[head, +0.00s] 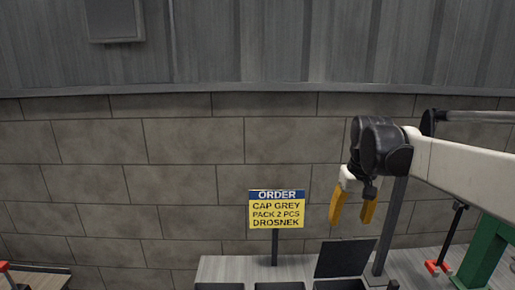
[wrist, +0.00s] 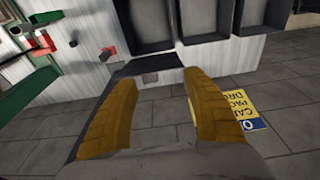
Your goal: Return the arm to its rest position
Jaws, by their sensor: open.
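My gripper (head: 353,214) hangs from my arm on the right side of the head view, its yellow fingers pointing down and spread apart. It is above the grey bench, in front of the block wall, with nothing between the fingers. In the wrist view my gripper (wrist: 165,95) also shows open and empty, with a dark flat panel beyond the fingertips. My white arm reaches in from the right edge of the head view.
A yellow and blue order sign (head: 276,209) stands on a post at the bench (head: 225,268). A dark upright panel (head: 344,258) is below my gripper. Dark trays (wrist: 205,17) line the bench. A green frame (head: 484,250) stands at right.

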